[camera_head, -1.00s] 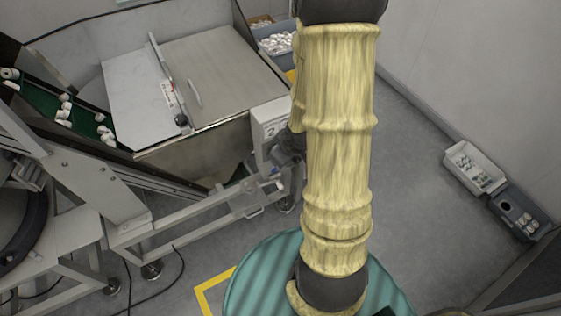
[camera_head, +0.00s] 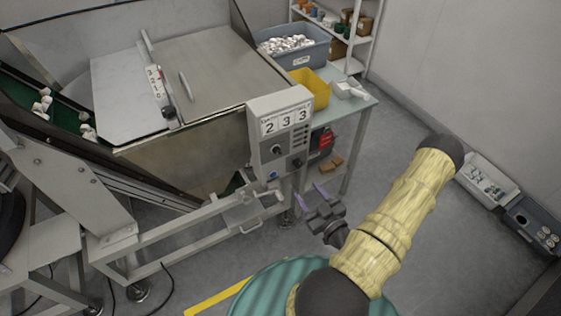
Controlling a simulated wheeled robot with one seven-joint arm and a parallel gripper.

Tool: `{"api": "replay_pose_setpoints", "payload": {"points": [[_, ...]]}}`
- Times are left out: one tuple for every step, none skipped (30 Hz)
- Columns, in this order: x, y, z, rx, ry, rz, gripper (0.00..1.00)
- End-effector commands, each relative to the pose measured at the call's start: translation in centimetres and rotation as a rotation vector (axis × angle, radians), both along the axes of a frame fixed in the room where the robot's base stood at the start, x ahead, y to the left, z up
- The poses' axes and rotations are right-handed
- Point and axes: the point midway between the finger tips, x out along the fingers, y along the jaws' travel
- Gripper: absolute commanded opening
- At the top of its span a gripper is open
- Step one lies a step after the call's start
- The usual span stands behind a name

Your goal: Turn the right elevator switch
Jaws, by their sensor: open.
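A grey control box (camera_head: 281,131) stands at the front right corner of the elevator machine, marked with the digits 2 3 3. On its face are a dark knob at the left (camera_head: 277,150) and another dark knob lower at the right (camera_head: 297,163). A blue button (camera_head: 273,174) sits below the left knob. My gripper (camera_head: 309,200) is open and empty. In the picture it is below and a little right of the box, apart from the knobs. My yellow-covered arm reaches toward it from the lower right.
The hopper's metal lid (camera_head: 212,72) and a green conveyor (camera_head: 62,119) with white caps are at the left. A side table (camera_head: 353,107) behind the box holds a yellow bin (camera_head: 309,88). Grey bins (camera_head: 486,181) lie on the floor at right. The floor between is clear.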

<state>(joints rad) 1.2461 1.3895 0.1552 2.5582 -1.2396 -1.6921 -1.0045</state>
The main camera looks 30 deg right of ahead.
Motion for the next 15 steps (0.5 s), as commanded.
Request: {"api": "replay_pose_setpoints", "payload": {"points": [[-0.1,-0.1,0.0,0.001,-0.008,-0.006,0.49],[-0.1,-0.1,0.1,0.000,-0.010,-0.007,0.49],[-0.1,-0.1,0.2,0.000,-0.009,-0.006,0.49],[-0.1,-0.1,0.2,0.000,-0.008,-0.006,0.49],[0.0,-0.1,0.2,0.000,-0.008,-0.005,0.49],[0.0,-0.1,0.2,0.000,-0.007,-0.006,0.49],[0.0,-0.1,0.1,0.000,-0.007,-0.006,0.49],[0.0,-0.1,0.1,0.000,-0.006,-0.006,0.49],[0.0,-0.1,0.1,0.000,-0.006,-0.006,0.49],[0.0,-0.1,0.1,0.000,-0.006,-0.006,0.49],[0.1,-0.1,0.1,0.000,-0.006,-0.006,0.49],[0.3,-0.1,0.0,-0.001,-0.006,-0.005,0.49],[0.5,-0.1,0.0,-0.001,-0.006,-0.004,0.49],[0.8,0.0,-0.1,-0.002,-0.007,-0.002,0.49],[1.2,0.0,-0.1,-0.003,-0.006,-0.001,0.49]]}}
